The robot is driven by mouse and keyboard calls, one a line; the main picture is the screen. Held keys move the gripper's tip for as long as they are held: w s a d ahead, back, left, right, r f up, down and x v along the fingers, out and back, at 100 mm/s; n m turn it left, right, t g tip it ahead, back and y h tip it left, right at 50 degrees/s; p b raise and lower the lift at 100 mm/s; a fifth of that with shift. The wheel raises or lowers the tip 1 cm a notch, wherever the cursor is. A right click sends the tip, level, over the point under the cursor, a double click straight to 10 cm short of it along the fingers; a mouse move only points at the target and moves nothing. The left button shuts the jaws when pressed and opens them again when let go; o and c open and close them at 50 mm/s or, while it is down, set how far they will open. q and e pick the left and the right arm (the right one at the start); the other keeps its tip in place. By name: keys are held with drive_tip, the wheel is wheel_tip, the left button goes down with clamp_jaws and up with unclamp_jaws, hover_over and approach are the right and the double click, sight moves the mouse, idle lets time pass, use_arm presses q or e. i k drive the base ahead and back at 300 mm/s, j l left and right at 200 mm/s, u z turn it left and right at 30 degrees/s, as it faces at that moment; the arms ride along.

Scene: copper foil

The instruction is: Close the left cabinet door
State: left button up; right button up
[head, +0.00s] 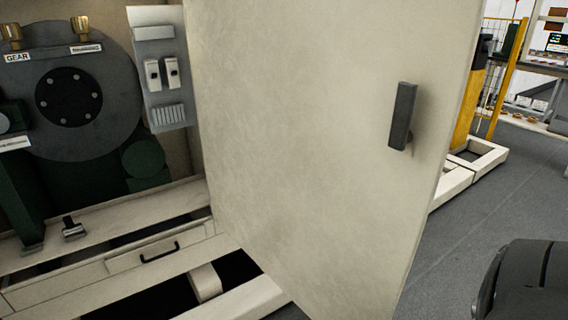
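A large cream cabinet door (310,140) stands open across the middle of the head view, turned at an angle. Its face with the dark upright handle (403,115) is toward me, and the handle is near the door's right edge. The door's lower corner runs out of the bottom of the picture. Left of the door, the cabinet's inside is exposed. Neither of my grippers shows, and nothing in view touches the door or handle.
Inside the cabinet are a grey disc (105,110), a switch panel (160,75) and a drawer (140,262). A cream base beam (245,300) runs below the door. Yellow fencing (470,100) stands at the back right. Grey floor (470,225) is clear. A dark rounded part (520,285) fills the lower right corner.

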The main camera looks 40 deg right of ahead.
sight(296, 99)
drive_tip(key=k+l+u, duration=0.15)
drive_tip(key=k+l, duration=0.65)
drive_tip(key=l, duration=0.5)
drive_tip(key=l+u, duration=0.1)
drive_tip(key=l, duration=0.5)
drive_tip(key=k, duration=0.05)
